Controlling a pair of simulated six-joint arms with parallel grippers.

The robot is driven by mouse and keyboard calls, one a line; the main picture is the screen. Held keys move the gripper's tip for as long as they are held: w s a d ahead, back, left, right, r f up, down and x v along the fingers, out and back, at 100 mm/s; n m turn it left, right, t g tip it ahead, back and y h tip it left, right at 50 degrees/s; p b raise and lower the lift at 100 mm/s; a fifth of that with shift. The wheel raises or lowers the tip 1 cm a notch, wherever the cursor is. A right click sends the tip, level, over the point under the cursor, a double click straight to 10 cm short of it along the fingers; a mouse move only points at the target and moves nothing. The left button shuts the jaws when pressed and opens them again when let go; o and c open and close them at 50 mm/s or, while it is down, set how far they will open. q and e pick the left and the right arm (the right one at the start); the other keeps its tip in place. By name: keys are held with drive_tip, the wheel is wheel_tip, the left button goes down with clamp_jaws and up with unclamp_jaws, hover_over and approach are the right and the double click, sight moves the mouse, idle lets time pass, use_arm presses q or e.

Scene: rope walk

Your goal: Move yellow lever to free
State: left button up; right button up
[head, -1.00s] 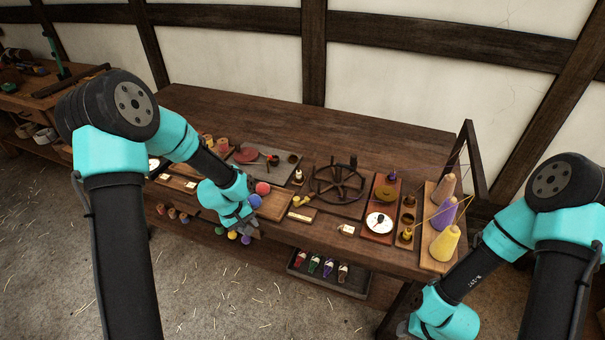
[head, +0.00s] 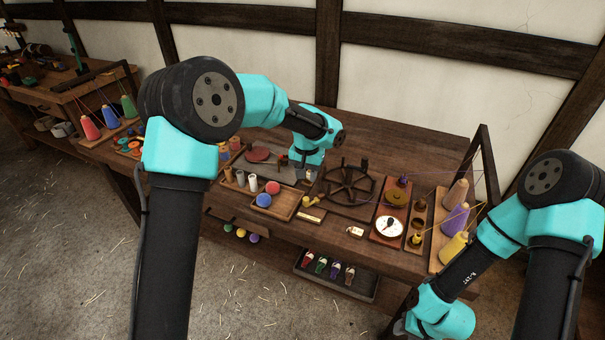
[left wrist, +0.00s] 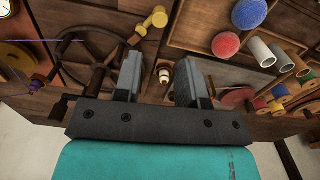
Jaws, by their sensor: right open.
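The yellow lever (head: 311,201), a small yellow-knobbed piece, is at the middle of the bench, left of the spoked wheel. Its yellow knob (left wrist: 160,18) also shows at the top of the left wrist view. My left gripper (head: 305,173) is behind the lever in the head view, low over the bench. In the left wrist view its fingers (left wrist: 160,82) are apart, with a small white and yellow piece (left wrist: 165,72) showing in the gap beyond them. My right gripper (head: 402,326) is open at the bottom, away from the bench top and mostly hidden. The lever's exact setting is too small to tell.
A dark spoked wheel (head: 348,186) is close right of the left gripper. A tray with a red ball (head: 272,187) and a blue ball (head: 264,200) is to the left. A white dial (head: 388,228) and thread cones (head: 455,220) stand further right. The back of the bench is clear.

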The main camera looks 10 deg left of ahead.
sight(307, 199)
use_arm(q)
drive_tip(key=shift+f, duration=0.1)
drive_tip(key=shift+f, duration=5.45)
drive_tip(key=shift+s+d, duration=0.1)
drive_tip(key=shift+s+d, duration=0.25)
drive_tip(key=shift+d, duration=0.2)
drive_tip(key=shift+s+d, duration=0.2)
drive_tip(key=shift+d, duration=1.35)
drive_tip(key=shift+w+d, duration=0.15)
drive_tip(key=shift+d, duration=0.35)
drive_tip(key=shift+a, duration=0.2)
drive_tip(key=shift+r, duration=0.1)
